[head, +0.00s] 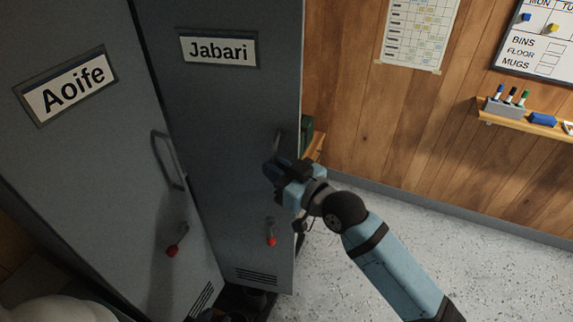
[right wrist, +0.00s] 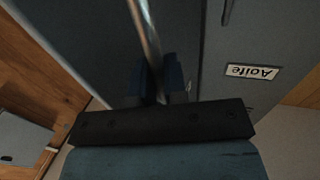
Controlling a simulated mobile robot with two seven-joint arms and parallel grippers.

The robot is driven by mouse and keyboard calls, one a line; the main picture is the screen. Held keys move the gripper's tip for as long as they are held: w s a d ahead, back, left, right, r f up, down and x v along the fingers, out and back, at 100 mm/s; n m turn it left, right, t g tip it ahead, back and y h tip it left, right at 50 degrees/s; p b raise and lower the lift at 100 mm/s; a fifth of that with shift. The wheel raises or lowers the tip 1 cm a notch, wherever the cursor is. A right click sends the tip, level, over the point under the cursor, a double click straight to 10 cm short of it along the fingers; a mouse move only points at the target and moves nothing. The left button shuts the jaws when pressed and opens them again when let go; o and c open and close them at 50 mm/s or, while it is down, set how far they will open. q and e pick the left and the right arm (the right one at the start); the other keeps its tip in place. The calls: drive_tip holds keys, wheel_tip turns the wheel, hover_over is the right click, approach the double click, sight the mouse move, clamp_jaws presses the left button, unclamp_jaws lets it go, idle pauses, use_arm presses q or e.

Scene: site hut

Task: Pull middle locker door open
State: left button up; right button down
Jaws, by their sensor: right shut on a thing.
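The grey locker door labelled Jabari (head: 225,120) stands right of the door labelled Aoife (head: 85,150) in the head view. My right gripper (head: 276,168) is at the Jabari door's upright metal handle (head: 278,142), near its right edge. In the right wrist view, the handle (right wrist: 146,35) runs down between the two fingers of the gripper (right wrist: 160,85), which is shut on it. The gripper hides the handle's lower part. A dark gap separates the two doors. I cannot tell how far the Jabari door stands open. My left gripper is out of view.
Red-tipped latches hang on the Aoife door (head: 172,251) and the Jabari door (head: 271,241). Dark items (head: 240,298) show below the doors. A wooden ledge with pens (head: 505,108) and a whiteboard (head: 545,45) are on the right wall. Speckled floor (head: 450,240) is clear.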

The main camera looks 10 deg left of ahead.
drive_tip(key=shift+s+a+r, duration=0.1)
drive_tip(key=shift+s+a, duration=0.1)
drive_tip(key=shift+s, duration=0.3)
drive_tip(key=c, duration=1.2)
unclamp_jaws()
drive_tip(key=b+v, duration=0.2)
drive_tip(key=v, duration=1.1)
drive_tip(key=shift+s+d+b, duration=0.2)
drive_tip(key=shift+d+b, duration=0.15)
